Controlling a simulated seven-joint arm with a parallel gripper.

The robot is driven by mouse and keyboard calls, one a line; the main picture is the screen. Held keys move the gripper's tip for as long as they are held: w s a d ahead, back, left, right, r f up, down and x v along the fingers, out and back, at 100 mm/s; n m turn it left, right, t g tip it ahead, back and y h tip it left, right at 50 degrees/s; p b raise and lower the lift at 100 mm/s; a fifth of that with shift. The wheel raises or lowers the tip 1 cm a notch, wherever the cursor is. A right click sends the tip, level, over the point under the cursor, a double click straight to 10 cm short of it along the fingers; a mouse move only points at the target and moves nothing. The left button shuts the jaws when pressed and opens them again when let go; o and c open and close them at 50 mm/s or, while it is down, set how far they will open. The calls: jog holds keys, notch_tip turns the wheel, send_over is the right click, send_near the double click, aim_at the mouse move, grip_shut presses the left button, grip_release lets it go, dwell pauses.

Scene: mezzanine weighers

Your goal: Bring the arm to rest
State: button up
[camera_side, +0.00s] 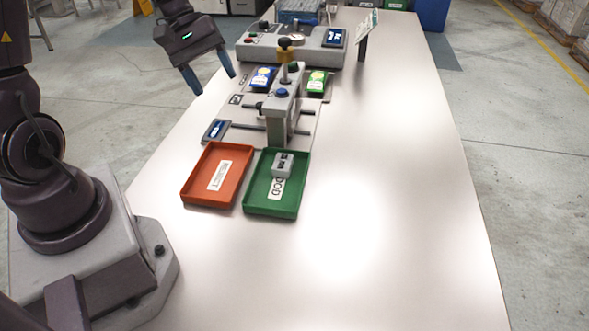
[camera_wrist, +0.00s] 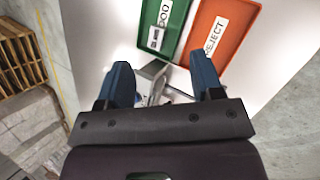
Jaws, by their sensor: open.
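My gripper (camera_side: 213,79) is open and empty in the side view, raised in the air by the left edge of the table, left of the weighing devices. In the wrist view its two blue fingers (camera_wrist: 163,82) stand wide apart with nothing held between them. My arm reaches in from the left of the side view, and its base stands at the lower left.
A red-orange REJECT tray (camera_side: 240,189) sits beside a green tray (camera_side: 293,202) holding a small grey block (camera_side: 282,165). Behind them stand a measuring fixture (camera_side: 281,122) and a grey console (camera_side: 299,53). The white table (camera_side: 400,200) is clear on the right.

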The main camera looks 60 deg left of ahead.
jog(key=s+d+r+m+t+y, duration=0.3)
jog(key=s+d+r+m+y, duration=0.3)
jog(key=s+d+r+m, duration=0.4)
jog(key=d+r+m, duration=0.1)
jog(key=m, duration=0.2)
jog(key=shift+r+t, duration=0.2)
jog(key=shift+t, duration=0.1)
jog(key=shift+c, duration=0.3)
